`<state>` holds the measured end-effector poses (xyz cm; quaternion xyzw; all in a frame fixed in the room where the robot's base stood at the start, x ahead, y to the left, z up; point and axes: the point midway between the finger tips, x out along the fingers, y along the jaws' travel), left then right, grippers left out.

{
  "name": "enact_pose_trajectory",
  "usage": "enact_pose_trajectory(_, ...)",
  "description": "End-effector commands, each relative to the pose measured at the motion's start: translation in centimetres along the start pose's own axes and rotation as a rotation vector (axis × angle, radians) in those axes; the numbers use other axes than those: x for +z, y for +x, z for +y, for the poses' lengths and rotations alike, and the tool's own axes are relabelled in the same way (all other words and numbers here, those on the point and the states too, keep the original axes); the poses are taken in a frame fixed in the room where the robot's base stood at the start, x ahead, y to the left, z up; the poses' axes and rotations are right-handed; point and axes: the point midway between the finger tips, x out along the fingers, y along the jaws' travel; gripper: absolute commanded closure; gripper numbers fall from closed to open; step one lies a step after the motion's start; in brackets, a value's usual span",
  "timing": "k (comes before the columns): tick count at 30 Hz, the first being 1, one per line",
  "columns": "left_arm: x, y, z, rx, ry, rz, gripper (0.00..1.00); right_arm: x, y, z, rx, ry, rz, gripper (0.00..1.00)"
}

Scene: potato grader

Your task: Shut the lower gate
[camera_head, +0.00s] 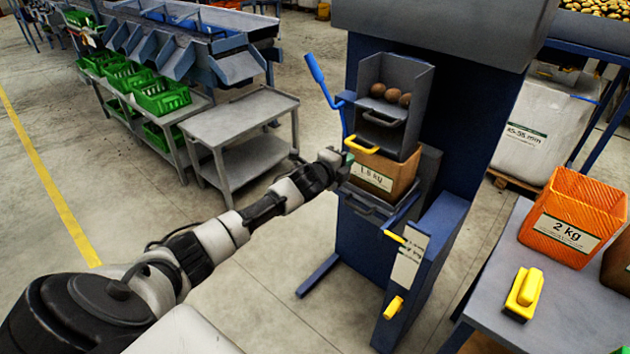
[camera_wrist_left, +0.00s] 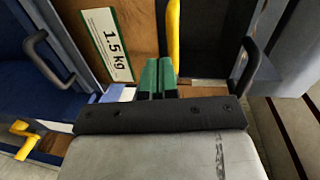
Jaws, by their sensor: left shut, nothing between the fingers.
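My left gripper (camera_head: 347,160) is at the front of the blue weighing stand, its green-tipped fingers shut and empty. In the left wrist view the fingertips (camera_wrist_left: 158,76) are together, just below the end of a yellow bar handle (camera_wrist_left: 173,35). In the head view this yellow handle (camera_head: 361,146) sits below the grey hopper (camera_head: 408,130), just above the gripper; I take it for the lower gate's handle. I cannot tell whether the fingers touch it. The gate plate itself is not clearly visible. A brown crate (camera_head: 401,174) labelled in kg stands under the hopper. My right gripper is out of view.
Several potatoes (camera_head: 390,93) lie in the hopper. A blue lever (camera_head: 324,80) rises left of it. Yellow handles (camera_head: 393,307) are on the stand's lower right. A table (camera_head: 575,300) at right holds an orange crate (camera_head: 574,215). Floor at left front is clear.

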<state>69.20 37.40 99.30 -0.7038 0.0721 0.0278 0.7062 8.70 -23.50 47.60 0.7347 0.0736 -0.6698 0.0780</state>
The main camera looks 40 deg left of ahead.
Motion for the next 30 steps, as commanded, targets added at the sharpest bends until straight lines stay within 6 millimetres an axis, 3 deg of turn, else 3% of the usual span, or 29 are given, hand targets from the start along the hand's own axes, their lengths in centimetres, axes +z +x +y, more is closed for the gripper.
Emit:
enact_pose_trajectory(9, 0.1, -4.4, 0.6, 0.004, 0.004, 0.002, 1.00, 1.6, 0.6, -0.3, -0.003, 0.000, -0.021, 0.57)
enact_pose_trajectory(18, 0.1, -9.1, 0.5, 0.004, 0.002, 0.002, 1.00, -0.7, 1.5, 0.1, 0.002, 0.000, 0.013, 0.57)
enact_pose_trajectory(30, 0.2, -10.2, 0.9, 0.014, -0.012, -0.004, 1.00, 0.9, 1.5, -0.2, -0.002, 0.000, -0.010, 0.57)
